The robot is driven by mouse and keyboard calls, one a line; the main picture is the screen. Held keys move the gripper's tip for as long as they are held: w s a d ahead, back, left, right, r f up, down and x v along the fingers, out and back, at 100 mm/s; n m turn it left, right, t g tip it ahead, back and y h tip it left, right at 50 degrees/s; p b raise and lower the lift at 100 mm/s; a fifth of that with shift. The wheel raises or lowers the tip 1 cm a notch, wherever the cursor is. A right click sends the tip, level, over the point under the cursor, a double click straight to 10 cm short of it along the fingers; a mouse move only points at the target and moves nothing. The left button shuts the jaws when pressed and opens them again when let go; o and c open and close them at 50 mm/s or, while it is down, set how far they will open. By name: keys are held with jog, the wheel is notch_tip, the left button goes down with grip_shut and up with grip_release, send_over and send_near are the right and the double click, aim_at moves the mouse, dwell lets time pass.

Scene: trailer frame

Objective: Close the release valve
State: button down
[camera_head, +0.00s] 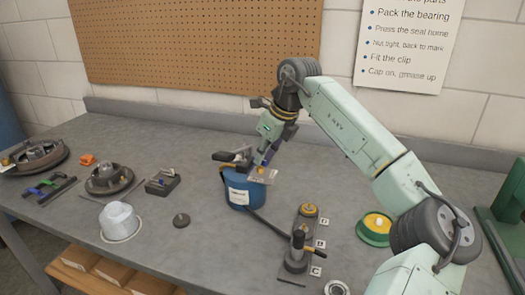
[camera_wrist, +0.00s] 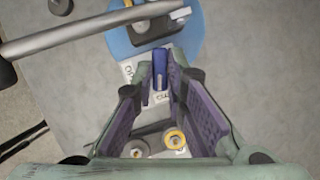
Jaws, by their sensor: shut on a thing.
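A blue can-shaped pump (camera_head: 240,190) with a white label stands on the bench in the middle of the head view. Its blue rim also shows at the top of the wrist view (camera_wrist: 120,45). A dark-gripped lever (camera_head: 228,156) rises on its top; the grey bar crosses the wrist view (camera_wrist: 80,32). My gripper (camera_head: 262,166) is at the right side of the pump's top. In the wrist view its fingers close around a small blue upright piece (camera_wrist: 160,62), which looks like the release valve's handle. The valve's body and its exact turn are hidden by the fingers.
A green dish (camera_head: 374,230) lies right. Hubs (camera_head: 110,178), a white cup (camera_head: 119,220) and small parts lie left. The bench behind is clear.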

jog(key=shift+w+r+n+g+y+p, duration=0.1)
jog(key=shift+n+g+y+p, duration=0.2)
jog(key=shift+n, duration=0.65)
jog(key=shift+w+n+g+y+p, duration=0.1)
jog(key=shift+n+g+p, duration=0.3)
jog(key=shift+n, duration=0.55)
jog(key=c, duration=1.6)
grip_release()
jog(key=shift+d, duration=0.1)
jog(key=v, duration=1.2)
